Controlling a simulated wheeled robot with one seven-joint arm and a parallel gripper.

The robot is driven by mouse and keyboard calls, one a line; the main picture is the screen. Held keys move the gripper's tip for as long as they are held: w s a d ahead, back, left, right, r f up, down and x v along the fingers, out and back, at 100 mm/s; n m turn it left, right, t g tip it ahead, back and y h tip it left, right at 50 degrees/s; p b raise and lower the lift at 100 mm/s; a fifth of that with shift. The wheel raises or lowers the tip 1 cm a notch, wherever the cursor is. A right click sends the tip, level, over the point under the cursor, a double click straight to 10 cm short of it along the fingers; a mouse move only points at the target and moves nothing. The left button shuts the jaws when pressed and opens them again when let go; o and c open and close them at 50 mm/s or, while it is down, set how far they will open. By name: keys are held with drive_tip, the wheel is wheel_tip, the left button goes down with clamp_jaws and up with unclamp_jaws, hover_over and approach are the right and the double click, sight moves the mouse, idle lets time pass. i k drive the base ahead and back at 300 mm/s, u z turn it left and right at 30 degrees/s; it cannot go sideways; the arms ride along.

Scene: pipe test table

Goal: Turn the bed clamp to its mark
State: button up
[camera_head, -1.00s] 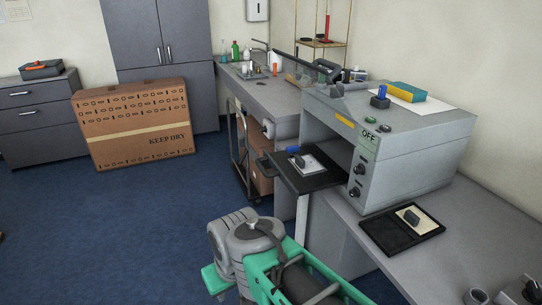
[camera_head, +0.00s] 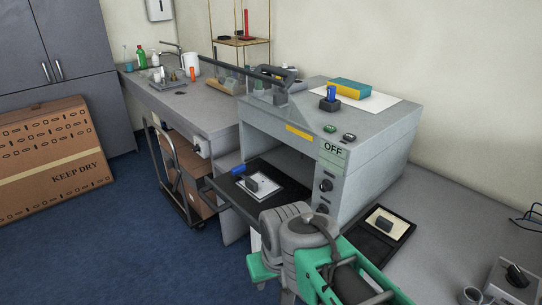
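A grey test machine (camera_head: 295,128) with an "OFF" label stands on the bench. A black bed (camera_head: 230,192) sticks out from its open front. On the bed lies a white plate (camera_head: 268,188) with a dark block (camera_head: 251,184), and a blue handle-like piece (camera_head: 238,169) is beside it. The block may be the bed clamp; no mark on it can be made out. My green and grey arm (camera_head: 305,235) is at the lower middle, in front of the bed's near corner. My gripper's fingers cannot be seen.
A black tray (camera_head: 367,246) with a cream plate and dark block lies on the bench right of my arm. A grey box with a black knob (camera_head: 516,275) stands at the lower right. A cardboard box (camera_head: 50,160) stands at left.

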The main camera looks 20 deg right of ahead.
sight(237, 171)
drive_tip(key=z, duration=0.15)
drive_tip(key=i, duration=0.9)
drive_tip(key=u, duration=1.05)
drive_tip(key=i, duration=0.65)
drive_tip(key=u, duration=0.7)
